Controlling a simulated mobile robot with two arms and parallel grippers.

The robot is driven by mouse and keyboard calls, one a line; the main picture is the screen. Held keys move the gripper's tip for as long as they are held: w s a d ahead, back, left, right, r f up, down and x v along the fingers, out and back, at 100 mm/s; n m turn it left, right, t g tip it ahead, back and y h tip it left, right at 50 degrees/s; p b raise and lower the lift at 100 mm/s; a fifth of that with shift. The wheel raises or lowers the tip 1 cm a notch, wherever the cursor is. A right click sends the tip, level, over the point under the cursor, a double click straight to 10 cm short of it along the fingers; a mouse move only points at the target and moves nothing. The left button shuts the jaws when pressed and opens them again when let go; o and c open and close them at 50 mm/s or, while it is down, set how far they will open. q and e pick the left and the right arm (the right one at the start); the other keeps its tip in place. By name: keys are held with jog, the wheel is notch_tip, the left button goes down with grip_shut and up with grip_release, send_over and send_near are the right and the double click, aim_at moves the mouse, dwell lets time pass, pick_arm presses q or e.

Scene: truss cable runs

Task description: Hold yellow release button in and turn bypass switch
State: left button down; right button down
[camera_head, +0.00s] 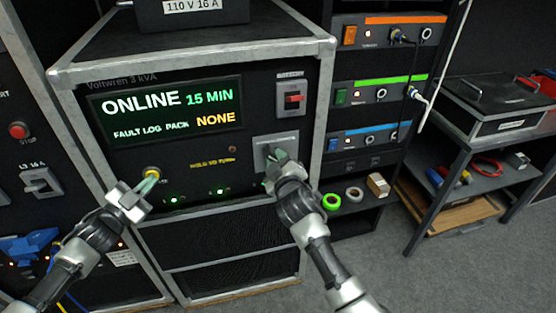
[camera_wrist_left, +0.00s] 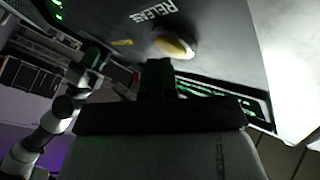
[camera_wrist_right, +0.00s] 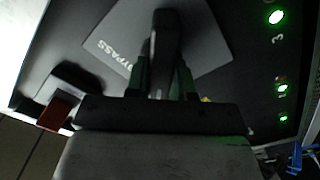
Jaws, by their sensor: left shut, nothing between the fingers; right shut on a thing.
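The yellow release button (camera_head: 152,173) is on the lower left of the UPS front panel, and it shows large in the left wrist view (camera_wrist_left: 174,44). My left gripper (camera_head: 146,186) is shut and empty, its fingertips right at the button; I cannot tell whether the button is pressed in. The bypass switch has a grey plate (camera_head: 268,142) at the panel's lower right, marked BYPASS in the right wrist view (camera_wrist_right: 110,52). My right gripper (camera_head: 277,158) is shut on the switch's dark handle (camera_wrist_right: 165,40), which lies between its fingers.
The panel display (camera_head: 170,112) reads ONLINE 15 MIN and NONE. A red battery switch (camera_head: 292,98) sits above the bypass plate. A rack (camera_head: 375,95) with cabled units stands to the right, beside a table (camera_head: 485,110) with a case.

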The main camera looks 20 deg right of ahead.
jog(key=shift+f, duration=0.1)
dwell(0.3)
jog(key=c, duration=1)
grip_release()
jog(key=shift+o, duration=0.2)
jog(key=shift+s, duration=0.1)
jog(key=s, duration=1.2)
pick_arm(q)
jog(key=shift+s, duration=0.1)
pick_arm(e)
jog(key=shift+w, duration=0.1)
pick_arm(q)
jog(key=shift+s+p, duration=0.65)
jog(key=shift+s, duration=0.2)
pick_arm(e)
jog(key=shift+r, duration=0.7)
